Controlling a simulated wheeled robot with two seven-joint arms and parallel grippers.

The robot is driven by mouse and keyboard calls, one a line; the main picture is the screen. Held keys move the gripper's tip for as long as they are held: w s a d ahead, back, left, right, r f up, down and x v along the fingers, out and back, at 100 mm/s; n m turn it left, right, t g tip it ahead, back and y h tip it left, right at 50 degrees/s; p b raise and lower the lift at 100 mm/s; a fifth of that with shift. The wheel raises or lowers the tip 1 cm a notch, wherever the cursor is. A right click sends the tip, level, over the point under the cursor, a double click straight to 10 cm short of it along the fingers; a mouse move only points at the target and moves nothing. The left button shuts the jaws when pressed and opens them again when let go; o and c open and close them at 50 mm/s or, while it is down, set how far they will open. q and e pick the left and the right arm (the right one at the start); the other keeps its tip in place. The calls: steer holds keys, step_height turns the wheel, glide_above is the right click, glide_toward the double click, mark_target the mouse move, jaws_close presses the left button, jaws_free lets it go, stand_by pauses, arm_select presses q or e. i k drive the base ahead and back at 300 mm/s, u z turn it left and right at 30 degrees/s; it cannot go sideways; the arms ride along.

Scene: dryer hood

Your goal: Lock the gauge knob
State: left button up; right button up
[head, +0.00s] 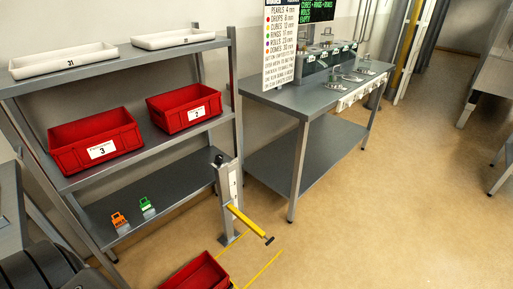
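A grey upright post (228,190) stands on the floor at the right end of the shelf rack. A small round black knob (218,159) sits at its top; it may be the gauge knob, but the view is too small to tell whether it is locked. A yellow bar (246,222) sticks out from the post toward the lower right and ends in a dark crosspiece (269,240). Neither of my grippers shows in the head view.
The grey rack holds white trays (62,63), red bins (95,140) and, on its lowest shelf, orange (119,219) and green (146,204) pieces. A red bin (198,273) is on the floor before the post. A grey workbench (311,101) stands behind.

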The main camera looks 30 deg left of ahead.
mark_target(219, 158)
steer(key=u, duration=0.05)
steer(key=i, duration=1.3)
steer(key=u, duration=0.6)
